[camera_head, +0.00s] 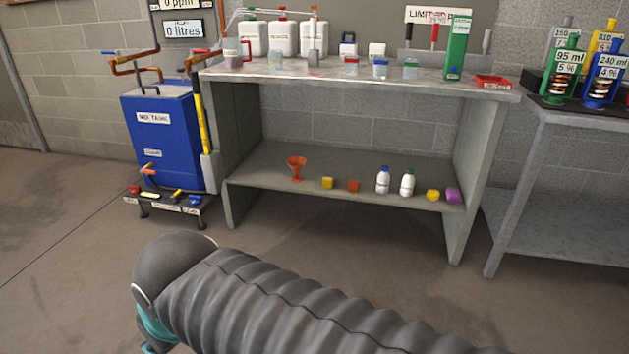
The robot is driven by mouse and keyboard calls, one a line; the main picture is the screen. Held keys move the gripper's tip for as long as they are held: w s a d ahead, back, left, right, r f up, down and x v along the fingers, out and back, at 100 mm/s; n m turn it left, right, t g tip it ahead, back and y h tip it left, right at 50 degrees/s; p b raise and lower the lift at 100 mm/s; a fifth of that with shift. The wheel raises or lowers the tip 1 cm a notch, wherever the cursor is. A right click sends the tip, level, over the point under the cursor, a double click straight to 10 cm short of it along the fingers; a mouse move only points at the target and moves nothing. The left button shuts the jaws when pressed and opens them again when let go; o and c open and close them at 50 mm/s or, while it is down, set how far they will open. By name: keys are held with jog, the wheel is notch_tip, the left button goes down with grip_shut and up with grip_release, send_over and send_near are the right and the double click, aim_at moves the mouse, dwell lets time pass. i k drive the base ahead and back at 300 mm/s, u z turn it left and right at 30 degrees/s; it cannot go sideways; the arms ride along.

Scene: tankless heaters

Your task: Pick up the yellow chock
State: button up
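Two small yellow objects lie on the lower shelf of the workbench. One is a blocky yellow piece (327,183) left of an orange block. The other is a rounder yellow piece (433,195) near the right end, beside a purple piece. I cannot tell from their shapes which is the chock. My arm, in a grey ribbed sleeve, crosses the bottom foreground, well in front of the bench.
The workbench shelf (270,190) also holds an orange funnel (297,168), an orange block (353,186), two white bottles (383,181) and a purple piece (453,195). The blue tank (160,140) stands left, another table (560,240) right. Floor before the bench is clear.

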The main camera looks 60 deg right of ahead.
aim_at(328, 183)
jog(key=z, duration=0.05)
jog(key=i, duration=1.75)
jog(key=z, duration=0.8)
jog(key=i, duration=0.95)
jog(key=z, duration=1.6)
jog(key=i, duration=0.6)
jog(key=z, duration=0.5)
